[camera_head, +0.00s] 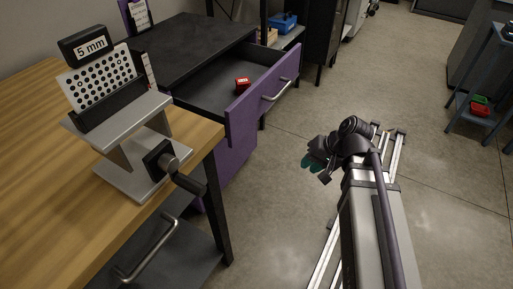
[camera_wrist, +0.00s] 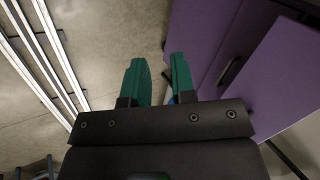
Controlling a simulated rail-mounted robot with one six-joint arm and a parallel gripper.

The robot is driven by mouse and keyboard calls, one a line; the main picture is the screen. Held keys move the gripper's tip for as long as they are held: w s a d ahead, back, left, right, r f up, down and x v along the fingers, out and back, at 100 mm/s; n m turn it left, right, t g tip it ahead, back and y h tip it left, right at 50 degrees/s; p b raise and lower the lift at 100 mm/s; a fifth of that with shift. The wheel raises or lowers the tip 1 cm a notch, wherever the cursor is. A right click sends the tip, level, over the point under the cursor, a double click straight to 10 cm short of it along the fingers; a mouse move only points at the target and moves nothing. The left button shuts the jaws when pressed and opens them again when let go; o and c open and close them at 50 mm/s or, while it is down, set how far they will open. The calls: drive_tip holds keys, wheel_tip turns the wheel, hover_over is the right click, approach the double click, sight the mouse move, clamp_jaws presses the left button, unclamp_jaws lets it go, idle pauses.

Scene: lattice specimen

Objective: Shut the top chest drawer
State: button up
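The chest (camera_head: 182,45) has a black top and purple fronts and stands beyond the wooden bench. Its top drawer (camera_head: 259,107) is pulled out, with a purple front and a silver bar handle (camera_head: 275,92). A small red box (camera_head: 242,84) lies inside the drawer. My gripper (camera_head: 308,162), with green fingers, is right of the drawer front and apart from it, above the floor. In the wrist view my gripper (camera_wrist: 160,80) has its two fingers apart with nothing between them. Purple panels of the chest (camera_wrist: 215,35) fill the right of that view.
A wooden bench (camera_head: 40,130) at left carries a metal stand with a dotted plate and a "5 mm" sign. An open lower drawer or shelf with a handle (camera_head: 148,250) is under the bench. Floor (camera_head: 350,90) is clear around my rail. A blue trolley (camera_head: 485,100) stands far right.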

sight(249, 115)
drive_tip(key=w+f+y+b, duration=0.1)
drive_tip(key=f, duration=0.1)
drive_tip(key=w+a+f+t+y+b, duration=0.1)
drive_tip(key=f+b, duration=0.1)
drive_tip(key=w+a+f+y+b, duration=0.1)
drive_tip(key=f, duration=0.1)
drive_tip(key=shift+w+a+f+m+b, duration=0.1)
drive_tip(key=shift+m+b, duration=0.25)
drive_tip(key=shift+m, duration=0.05)
drive_tip(key=shift+c, duration=0.8)
drive_tip(key=w+y+b, duration=0.1)
drive_tip(key=a+t+y+b, duration=0.1)
drive_tip(key=w+t+y+b, duration=0.1)
drive_tip(key=shift+w+a+r+m, duration=0.25)
drive_tip(key=shift+w+r+m, duration=0.05)
drive_tip(key=shift+r+m, duration=0.1)
drive_tip(key=shift+c, duration=0.6)
drive_tip(key=w+r+t+y, duration=0.1)
drive_tip(key=r, duration=0.2)
drive_tip(key=w+r+m+t+y+p, duration=0.1)
drive_tip(key=r, duration=0.2)
drive_tip(key=w+r+m+t+y, duration=0.1)
drive_tip(key=r+y, duration=0.1)
drive_tip(key=r, duration=0.1)
drive_tip(key=shift+a+r+t, duration=0.25)
drive_tip(key=shift+a+t, duration=0.05)
drive_tip(key=shift+a, duration=0.05)
clamp_jaws()
drive_tip(key=x, duration=1.4)
